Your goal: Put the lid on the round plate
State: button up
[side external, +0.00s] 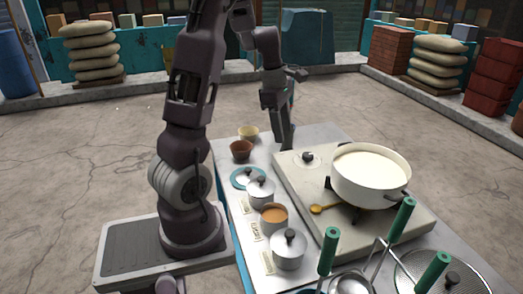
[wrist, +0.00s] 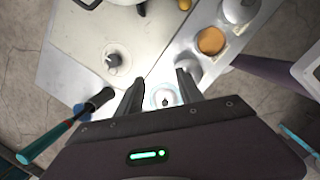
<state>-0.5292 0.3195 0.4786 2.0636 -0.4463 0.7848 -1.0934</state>
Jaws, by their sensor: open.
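A round plate (side external: 241,178) with a teal rim lies on the metal table in the side view, partly hidden by a small silver pot (side external: 261,193). A silver lid (side external: 260,182) with a dark knob sits on that pot. In the wrist view, a pale round lid-like thing (wrist: 165,97) with a dark knob shows between my fingers, with a teal edge around it; I cannot tell whether it rests on the plate. My gripper (side external: 287,143) is open and points down behind the plate and pot; its spread fingers (wrist: 160,82) show empty in the wrist view.
A large white pan of milk (side external: 370,175) stands on the pale stove (side external: 300,180). A pale disc with a dark knob (side external: 308,158) is on its far corner. An open orange pot (side external: 274,216), another lidded pot (side external: 289,252) and two bowls (side external: 241,150) line the table's left side.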

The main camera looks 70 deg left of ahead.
jog(key=s+d+r+m+t, duration=0.1)
jog(key=d+r+m, duration=0.45)
jog(key=d, duration=0.35)
jog(key=s+d+r+m, duration=0.1)
jog(key=d+r+m, duration=0.3)
jog(key=d+m, duration=0.4)
jog(key=s+d+m+t, duration=0.2)
jog(key=s+d+m, duration=0.8)
jog(key=m, duration=0.4)
jog(key=shift+s+r+t, duration=0.3)
jog(key=shift+s+r, duration=0.05)
jog(key=shift+s, duration=0.15)
